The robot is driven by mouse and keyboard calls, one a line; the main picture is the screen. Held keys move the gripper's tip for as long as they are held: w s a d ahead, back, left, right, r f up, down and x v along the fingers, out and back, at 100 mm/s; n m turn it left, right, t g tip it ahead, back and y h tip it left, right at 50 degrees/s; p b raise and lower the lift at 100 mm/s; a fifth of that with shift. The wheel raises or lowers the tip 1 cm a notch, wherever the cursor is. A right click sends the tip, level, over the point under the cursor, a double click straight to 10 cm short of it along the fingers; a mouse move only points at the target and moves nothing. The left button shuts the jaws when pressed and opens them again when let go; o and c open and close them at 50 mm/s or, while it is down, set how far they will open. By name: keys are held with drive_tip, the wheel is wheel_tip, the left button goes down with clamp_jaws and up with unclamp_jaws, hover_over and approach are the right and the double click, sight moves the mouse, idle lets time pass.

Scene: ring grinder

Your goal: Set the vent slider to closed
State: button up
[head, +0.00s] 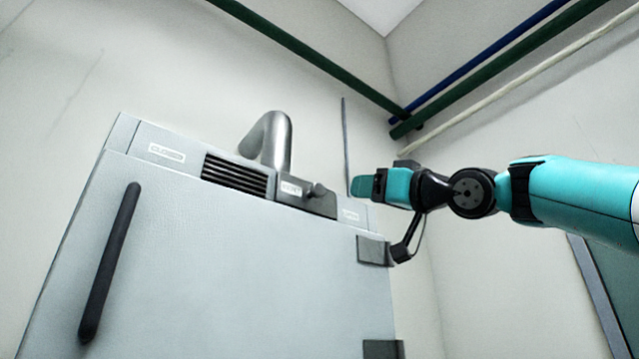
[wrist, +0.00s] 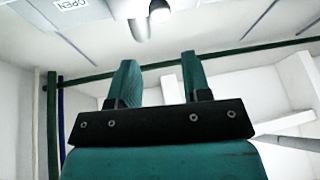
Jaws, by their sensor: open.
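The vent slider (head: 303,196) is a dark grey plate with a small label and a round knob (head: 317,190), on the upper front of the light grey cabinet. It sits at the right end of its track, beside the OPEN label (head: 350,215). The dark grille (head: 235,175) is uncovered to its left, and the CLOSED label (head: 166,152) is at the far left. My gripper (head: 360,187) is right of the knob and apart from it. In the wrist view my gripper (wrist: 158,62) is open and empty, with a knob (wrist: 159,11) beyond the fingertips, at the top edge.
A dark door handle (head: 110,262) stands out on the cabinet's left. A grey bent pipe (head: 270,140) rises behind the slider. Dark hinges (head: 374,250) are on the cabinet's right edge. Green pipes (head: 310,55) run along the walls above. The space in front of the grille looks clear.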

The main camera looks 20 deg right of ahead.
sight(321, 189)
drive_tip(key=p+x, duration=0.7)
drive_tip(key=x, duration=0.5)
drive_tip(key=shift+r, duration=0.25)
drive_tip(key=shift+w+a+p, duration=0.25)
drive_tip(key=shift+w+p, duration=0.2)
drive_tip(key=shift+w, duration=0.1)
